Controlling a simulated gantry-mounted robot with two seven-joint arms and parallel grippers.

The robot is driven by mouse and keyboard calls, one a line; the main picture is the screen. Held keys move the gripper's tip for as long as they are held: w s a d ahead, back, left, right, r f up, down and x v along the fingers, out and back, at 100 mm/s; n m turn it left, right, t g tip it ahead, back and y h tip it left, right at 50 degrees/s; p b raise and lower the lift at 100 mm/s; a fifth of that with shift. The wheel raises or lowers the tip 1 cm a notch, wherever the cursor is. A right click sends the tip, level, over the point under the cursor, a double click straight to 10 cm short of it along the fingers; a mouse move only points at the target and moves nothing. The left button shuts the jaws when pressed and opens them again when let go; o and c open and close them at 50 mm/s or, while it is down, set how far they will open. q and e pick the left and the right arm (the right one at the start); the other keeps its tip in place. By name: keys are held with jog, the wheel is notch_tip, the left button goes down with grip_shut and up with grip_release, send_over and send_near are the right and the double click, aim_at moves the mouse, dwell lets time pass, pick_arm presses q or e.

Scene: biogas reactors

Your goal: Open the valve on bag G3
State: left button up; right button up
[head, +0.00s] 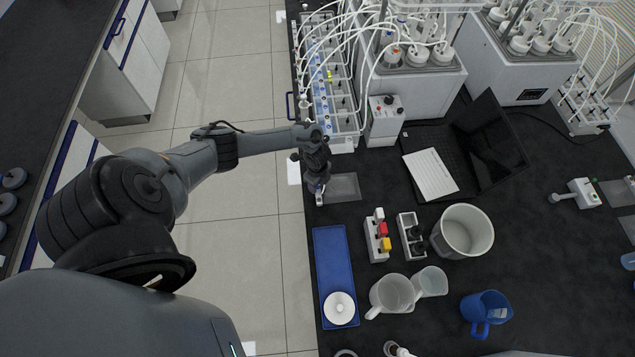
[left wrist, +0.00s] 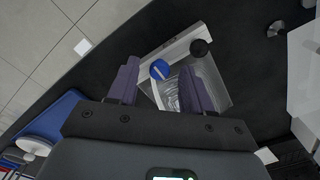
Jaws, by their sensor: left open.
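A clear, flat bag lies on the black bench, visible in the head view (head: 345,187) and in the left wrist view (left wrist: 218,86). A pale bar runs along one edge of it. A blue valve knob (left wrist: 160,69) and a black round fitting (left wrist: 199,47) sit at that edge. I cannot read a label, so I cannot tell if it is G3. My left gripper (head: 319,193) is above the bag's left end, near the bench edge. In the left wrist view its open fingers (left wrist: 159,76) stand either side of the blue knob; contact cannot be told. My right gripper is not in view.
A tubed rack (head: 330,85) and a grey switch box (head: 385,120) stand behind the bag. A blue tray (head: 333,265) with a white round item (head: 340,308) lies in front. An open laptop (head: 484,145) is to the right. Bottle holders and beakers stand front right.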

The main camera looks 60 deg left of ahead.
pick_arm(q)
notch_tip(320, 180, up, 11)
jog(key=p, duration=0.1)
dwell(0.5)
jog(key=shift+f, duration=0.15)
